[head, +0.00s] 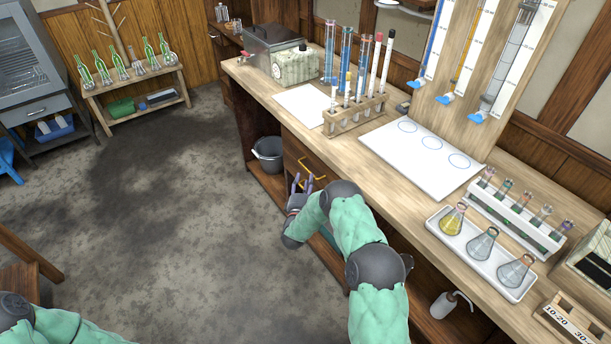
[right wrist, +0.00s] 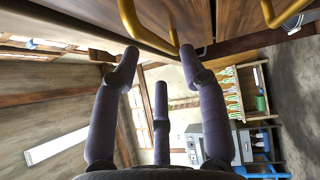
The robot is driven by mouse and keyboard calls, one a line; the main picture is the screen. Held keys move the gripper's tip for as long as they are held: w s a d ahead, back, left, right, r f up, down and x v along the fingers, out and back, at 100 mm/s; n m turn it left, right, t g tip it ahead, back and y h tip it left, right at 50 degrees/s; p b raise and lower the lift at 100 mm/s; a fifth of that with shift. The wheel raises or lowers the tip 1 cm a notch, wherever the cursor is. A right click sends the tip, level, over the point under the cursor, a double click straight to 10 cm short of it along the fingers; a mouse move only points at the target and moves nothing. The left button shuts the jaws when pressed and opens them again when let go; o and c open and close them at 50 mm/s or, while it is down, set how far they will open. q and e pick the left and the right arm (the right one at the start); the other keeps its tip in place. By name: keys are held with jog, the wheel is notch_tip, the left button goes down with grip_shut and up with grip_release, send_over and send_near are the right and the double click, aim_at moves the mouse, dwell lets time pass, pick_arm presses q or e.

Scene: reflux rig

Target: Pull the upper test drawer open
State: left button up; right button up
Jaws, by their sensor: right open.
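The upper test drawer (head: 296,147) is a dark wood front under the bench top, and it looks flush with the bench. Its yellow bar handle (head: 314,166) also shows in the right wrist view (right wrist: 143,35). My right gripper (head: 302,184) is open at the drawer fronts. A second yellow handle (right wrist: 281,14) is on the lower drawer front. My left gripper is out of view.
A grey bucket (head: 269,153) stands on the shelf left of the drawers. The bench top (head: 345,152) above carries a test-tube rack (head: 355,112), a white board (head: 421,160) and a flask tray (head: 482,254). The floor (head: 190,190) left of the drawers is clear.

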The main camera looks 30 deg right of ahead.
jog(key=shift+b+x, duration=0.55)
jog(key=shift+x, duration=1.7)
grip_shut()
